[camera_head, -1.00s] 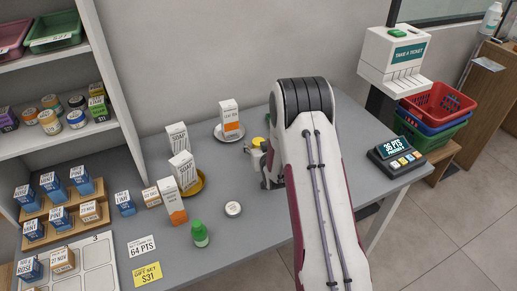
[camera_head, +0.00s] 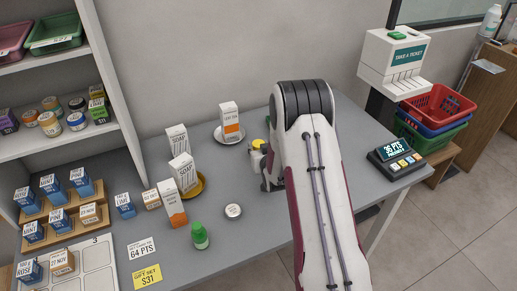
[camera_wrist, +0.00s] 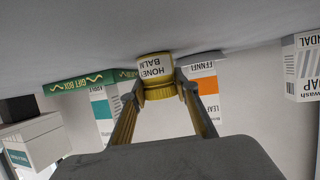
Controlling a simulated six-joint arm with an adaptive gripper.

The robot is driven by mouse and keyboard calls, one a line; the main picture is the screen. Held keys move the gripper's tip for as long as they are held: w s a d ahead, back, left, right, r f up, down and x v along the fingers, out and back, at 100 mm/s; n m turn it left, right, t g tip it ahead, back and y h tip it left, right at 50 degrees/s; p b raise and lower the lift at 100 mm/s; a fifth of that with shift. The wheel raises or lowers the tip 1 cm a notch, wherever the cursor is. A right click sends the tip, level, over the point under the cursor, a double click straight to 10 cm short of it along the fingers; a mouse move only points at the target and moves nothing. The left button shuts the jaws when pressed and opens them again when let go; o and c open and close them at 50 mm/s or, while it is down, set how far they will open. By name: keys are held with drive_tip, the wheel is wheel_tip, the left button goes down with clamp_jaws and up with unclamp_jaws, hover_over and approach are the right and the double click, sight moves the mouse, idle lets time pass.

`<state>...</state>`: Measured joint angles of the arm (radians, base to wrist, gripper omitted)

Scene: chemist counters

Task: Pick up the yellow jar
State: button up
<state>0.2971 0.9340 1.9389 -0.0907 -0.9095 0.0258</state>
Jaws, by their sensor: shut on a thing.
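The yellow jar (camera_wrist: 157,92) has a yellow lid and a white label reading "HONEY BALM". In the wrist view it sits between the two fingertips of my gripper (camera_wrist: 160,95), which is shut on it. The wrist view is turned over, so the label reads upside down relative to the room. In the head view the jar's yellow lid (camera_head: 257,143) shows just left of my arm, and my gripper (camera_head: 268,160) is mostly hidden behind the arm. I cannot tell whether the jar touches the counter.
A white and orange carton (camera_head: 229,118) stands on a plate (camera_head: 217,137) behind and left of the jar. Soap cartons (camera_head: 183,173), a green-capped bottle (camera_head: 199,236) and a small white tin (camera_head: 233,211) stand further left. A green gift box (camera_wrist: 85,84) shows near the jar in the wrist view.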

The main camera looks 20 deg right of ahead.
sight(259, 143)
drive_tip(key=shift+r, duration=0.1)
drive_tip(key=shift+r, duration=4.95)
drive_tip(key=shift+d, duration=0.1)
